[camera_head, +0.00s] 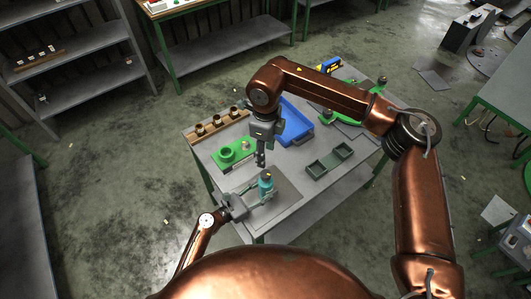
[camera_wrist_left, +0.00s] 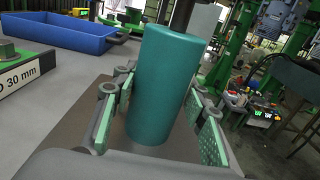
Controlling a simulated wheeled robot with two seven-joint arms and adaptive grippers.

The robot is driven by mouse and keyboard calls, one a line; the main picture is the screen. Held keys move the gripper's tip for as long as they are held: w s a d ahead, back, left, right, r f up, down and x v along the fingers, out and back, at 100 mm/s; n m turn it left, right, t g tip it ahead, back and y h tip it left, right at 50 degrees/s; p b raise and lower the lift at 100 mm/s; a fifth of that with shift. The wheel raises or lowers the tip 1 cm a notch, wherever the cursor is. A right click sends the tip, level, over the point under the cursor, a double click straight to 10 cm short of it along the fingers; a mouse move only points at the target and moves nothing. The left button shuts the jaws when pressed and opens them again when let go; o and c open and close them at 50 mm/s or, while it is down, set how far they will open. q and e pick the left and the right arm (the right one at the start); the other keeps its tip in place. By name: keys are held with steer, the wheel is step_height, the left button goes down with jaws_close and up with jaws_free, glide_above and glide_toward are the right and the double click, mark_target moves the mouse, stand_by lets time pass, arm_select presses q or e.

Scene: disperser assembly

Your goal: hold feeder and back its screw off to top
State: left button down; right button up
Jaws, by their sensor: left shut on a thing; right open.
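The feeder is a teal cylinder (camera_head: 266,183) standing upright on a grey mat (camera_head: 287,192) near the table's front corner. A small yellow spot shows at its top in the head view. In the left wrist view the teal cylinder (camera_wrist_left: 160,90) stands between the green pads of my left gripper (camera_wrist_left: 160,118). My left gripper (camera_head: 262,191) is shut on it from the left. Its screw cannot be made out clearly. My right gripper (camera_head: 260,160) points down just above the feeder, a little to its left, open and apart from it. A dark part shows above the cylinder in the wrist view.
A blue tray (camera_head: 297,122), a dark green two-part tray (camera_head: 330,161), a green fixture (camera_head: 232,153) and a wooden rack (camera_head: 219,124) with several pieces are on the table (camera_head: 300,160). Another green device (camera_head: 350,118) stands at the back right. The table between the trays is clear.

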arm_select(q)
steer(key=c, duration=1.1)
jaws_free()
